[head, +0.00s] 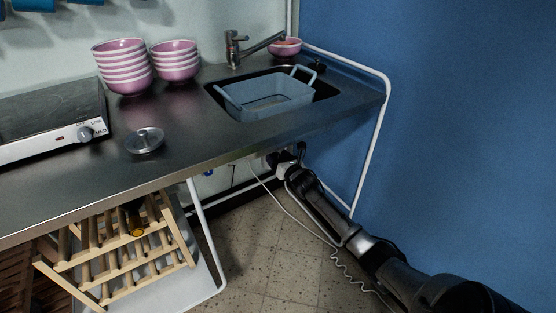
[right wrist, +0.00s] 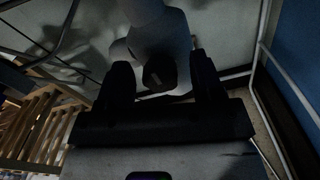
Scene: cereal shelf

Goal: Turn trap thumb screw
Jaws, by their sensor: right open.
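My right arm reaches under the sink counter in the head view. Its gripper (head: 287,158) is beneath the counter edge, beside a small pale part of the sink trap (head: 283,170). In the right wrist view the right gripper (right wrist: 163,80) is open, with one dark finger on each side. The pale, rounded trap (right wrist: 152,38) is in front of it. A small dark piece (right wrist: 157,76), which may be the thumb screw, shows between the fingers. The picture is too dark to tell whether the fingers touch it. My left gripper is not in view.
The counter (head: 190,135) holds a sink with a blue-grey basin (head: 268,98), stacked pink bowls (head: 122,66), a lid (head: 145,140) and a hotplate (head: 50,118). A wooden rack (head: 120,255) stands lower left. White frame legs (head: 206,235) and a cable are near my arm.

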